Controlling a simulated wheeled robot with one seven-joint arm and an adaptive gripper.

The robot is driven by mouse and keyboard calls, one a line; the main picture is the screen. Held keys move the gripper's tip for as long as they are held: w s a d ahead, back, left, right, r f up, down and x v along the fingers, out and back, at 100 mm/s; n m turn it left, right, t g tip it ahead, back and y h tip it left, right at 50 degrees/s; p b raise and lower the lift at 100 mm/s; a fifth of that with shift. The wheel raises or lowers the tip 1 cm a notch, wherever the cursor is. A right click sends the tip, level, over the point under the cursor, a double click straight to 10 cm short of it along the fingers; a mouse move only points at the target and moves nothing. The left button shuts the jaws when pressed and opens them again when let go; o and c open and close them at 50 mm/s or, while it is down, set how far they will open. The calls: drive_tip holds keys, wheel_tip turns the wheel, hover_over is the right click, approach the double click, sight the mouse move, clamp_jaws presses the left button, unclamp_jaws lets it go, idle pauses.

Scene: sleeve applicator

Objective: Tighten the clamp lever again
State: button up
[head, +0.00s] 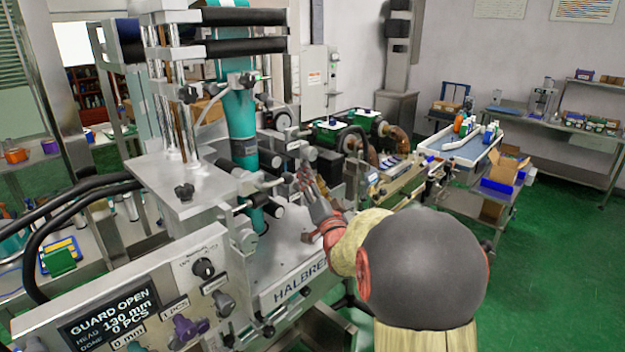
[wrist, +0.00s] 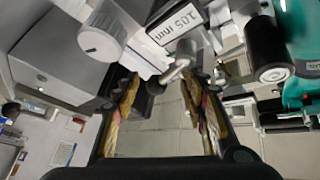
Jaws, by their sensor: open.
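A short metal lever (wrist: 177,74), which looks like the clamp lever, slants below a white "105 mm" label (wrist: 176,20) in the wrist view. Its lower end is dark and lies between my fingertips. My gripper (wrist: 163,94) is open, with one finger on each side of the lever and a visible gap to each. I cannot tell whether anything touches it, nor how tight the clamp is. In the head view my gripper (head: 312,192) reaches toward the machine, beside the teal sleeve column (head: 238,122). I cannot make out the lever there.
A control panel (head: 140,310) at front left reads "GUARD OPEN", "130 mm" and "0 PCS". In the wrist view a round knob (wrist: 101,38) is left of the lever and a black roller (wrist: 267,50) right. Green floor (head: 550,265) is clear at right.

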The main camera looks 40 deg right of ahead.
drive_tip(key=c, duration=0.3)
drive_tip(key=c, duration=0.7)
drive_tip(key=shift+f, duration=0.1)
clamp_jaws()
